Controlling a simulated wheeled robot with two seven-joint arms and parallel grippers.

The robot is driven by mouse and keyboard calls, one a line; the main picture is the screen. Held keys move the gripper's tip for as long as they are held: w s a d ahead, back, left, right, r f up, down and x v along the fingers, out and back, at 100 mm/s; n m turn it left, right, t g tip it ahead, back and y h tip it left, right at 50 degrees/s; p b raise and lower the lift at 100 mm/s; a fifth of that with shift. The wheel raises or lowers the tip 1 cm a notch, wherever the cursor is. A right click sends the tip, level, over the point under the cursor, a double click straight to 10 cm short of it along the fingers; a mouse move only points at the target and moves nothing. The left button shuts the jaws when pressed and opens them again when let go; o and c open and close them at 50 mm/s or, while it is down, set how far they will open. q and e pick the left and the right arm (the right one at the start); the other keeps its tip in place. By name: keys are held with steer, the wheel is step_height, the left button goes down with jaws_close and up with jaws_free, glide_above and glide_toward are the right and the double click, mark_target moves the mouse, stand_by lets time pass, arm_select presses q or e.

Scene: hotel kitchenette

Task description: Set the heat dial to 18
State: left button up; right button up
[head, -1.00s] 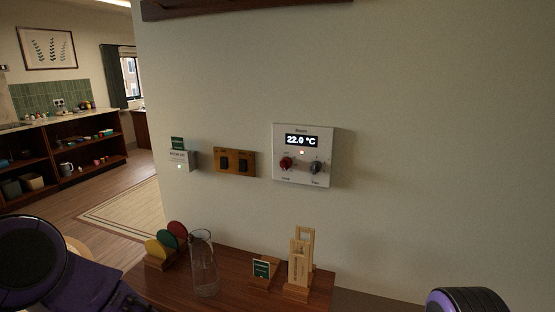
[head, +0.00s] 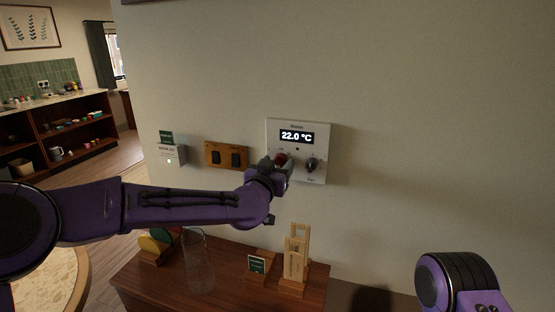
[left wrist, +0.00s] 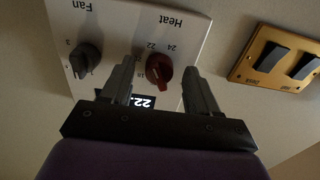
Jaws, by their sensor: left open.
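The white thermostat panel (head: 318,174) is on the wall, with its display (head: 297,137) reading 22.0 °C. The red heat dial (head: 281,159) is on its lower left, partly hidden by my left gripper (head: 274,165). The left wrist view shows the red dial (left wrist: 159,69) between the two open fingers of my left gripper (left wrist: 158,75), with a gap beside each finger. Numbers such as 22 and 24 show around the dial under the word Heat. The dark fan dial (head: 312,165) sits to the right of the heat dial; it also shows in the left wrist view (left wrist: 86,59). My right gripper is not in view.
Below, a wooden cabinet top (head: 225,293) carries a glass carafe (head: 198,265), a small sign (head: 257,264) and a wooden stand (head: 295,259).

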arm_select(q)
steer(key=shift+w+d, duration=0.1)
steer(key=shift+w, duration=0.05)
steer(key=c, duration=1)
steer(key=shift+n, duration=0.3)
steer(key=n+b, duration=0.2)
steer(key=n, duration=0.2)
steer(key=shift+f, duration=0.1)
steer(key=shift+c, duration=0.2)
steer(key=n+b, duration=0.2)
steer(key=n, duration=0.3)
steer(key=shift+n, duration=0.4)
steer(key=n+b, duration=0.2)
steer(key=n, duration=0.3)
steer(key=shift+b, duration=0.4)
steer(key=shift+n+b, duration=0.85)
steer(key=shift+n, duration=1.25)
steer(key=shift+r, duration=0.2)
